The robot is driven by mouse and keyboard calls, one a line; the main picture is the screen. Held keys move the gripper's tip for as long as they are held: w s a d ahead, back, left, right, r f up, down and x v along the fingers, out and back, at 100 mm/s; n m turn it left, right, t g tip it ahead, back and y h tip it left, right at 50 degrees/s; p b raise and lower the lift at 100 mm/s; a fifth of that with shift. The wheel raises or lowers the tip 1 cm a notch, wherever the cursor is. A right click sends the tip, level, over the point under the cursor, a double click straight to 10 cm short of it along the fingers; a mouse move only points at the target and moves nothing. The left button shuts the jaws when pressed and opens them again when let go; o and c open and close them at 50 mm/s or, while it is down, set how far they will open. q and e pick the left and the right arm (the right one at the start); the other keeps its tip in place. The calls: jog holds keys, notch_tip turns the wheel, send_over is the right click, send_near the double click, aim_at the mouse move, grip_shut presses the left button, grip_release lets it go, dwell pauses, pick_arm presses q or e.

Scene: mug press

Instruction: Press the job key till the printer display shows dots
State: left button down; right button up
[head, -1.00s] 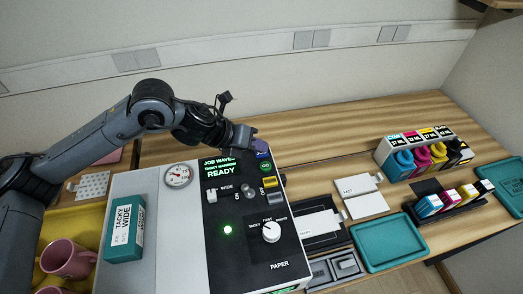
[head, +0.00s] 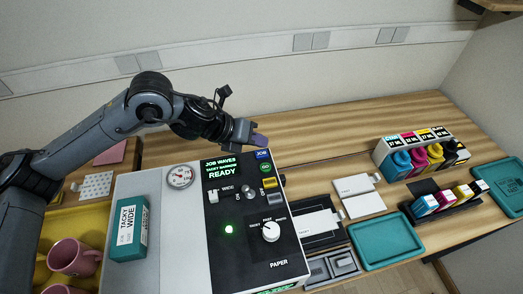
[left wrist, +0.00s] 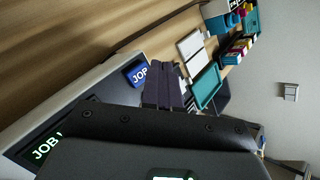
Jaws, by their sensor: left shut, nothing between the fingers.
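The blue job key (head: 263,154), labelled JOB, is at the top right of the printer's black panel (head: 245,215). It also shows in the left wrist view (left wrist: 137,73). The printer display (head: 221,168) reads JOB WAVES, TACKY NARROW and READY in green. A corner of it shows in the left wrist view (left wrist: 47,146). My left gripper (head: 259,139) is shut and empty, just behind the job key in the head view and apart from it. Its dark fingers (left wrist: 166,88) appear beside the key in the left wrist view. My right gripper is not in view.
Below the job key are a green GO key (head: 265,167), a yellow key (head: 269,183), switches and a paper dial (head: 271,231). A teal box (head: 129,228) stands left of the panel. Ink bottles (head: 425,155) and a teal tray (head: 386,243) are at the right.

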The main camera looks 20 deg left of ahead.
aim_at(258, 154)
pick_arm(q)
jog(key=shift+r+p, duration=1.2)
jog(key=shift+r, duration=0.8)
